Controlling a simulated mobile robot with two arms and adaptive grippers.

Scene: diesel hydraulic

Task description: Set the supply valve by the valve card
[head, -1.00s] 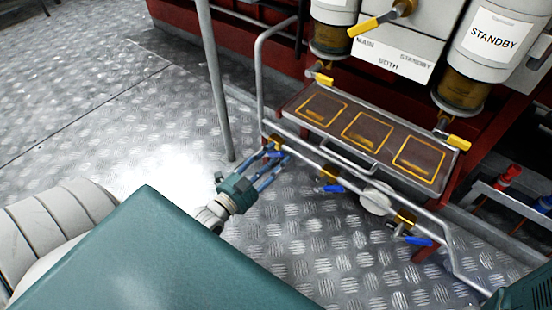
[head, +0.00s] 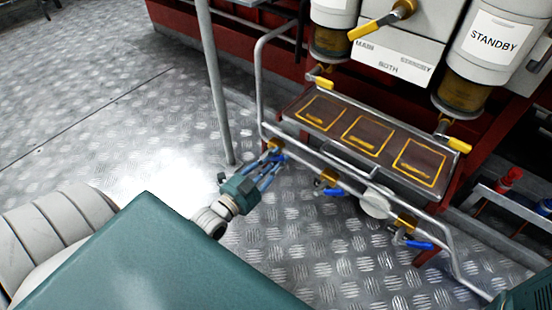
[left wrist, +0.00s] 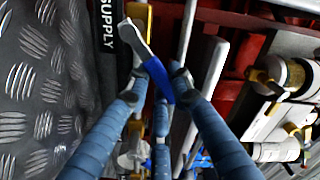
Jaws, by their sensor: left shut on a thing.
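The supply valve has a brass body (head: 274,144) and a blue lever (left wrist: 158,80), low on the pipe at the left end of the rail. A black label reading SUPPLY (left wrist: 108,28) shows beside it in the left wrist view. My left gripper (head: 276,163) is shut on the blue lever, with its fingers around it; the fingers partly hide the lever in the head view. The lever's bare metal part slants up and left from the fingers in the left wrist view. I make out no valve card. My right gripper is not in view.
Two more blue-handled valves, a middle one (head: 332,190) and a right one (head: 412,241), sit along the pipe. A tray (head: 335,152) with yellow-outlined squares is above. A selector plate (head: 391,62) reads MAIN, BOTH, STANDBY. A grey post (head: 216,85) stands left of my gripper.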

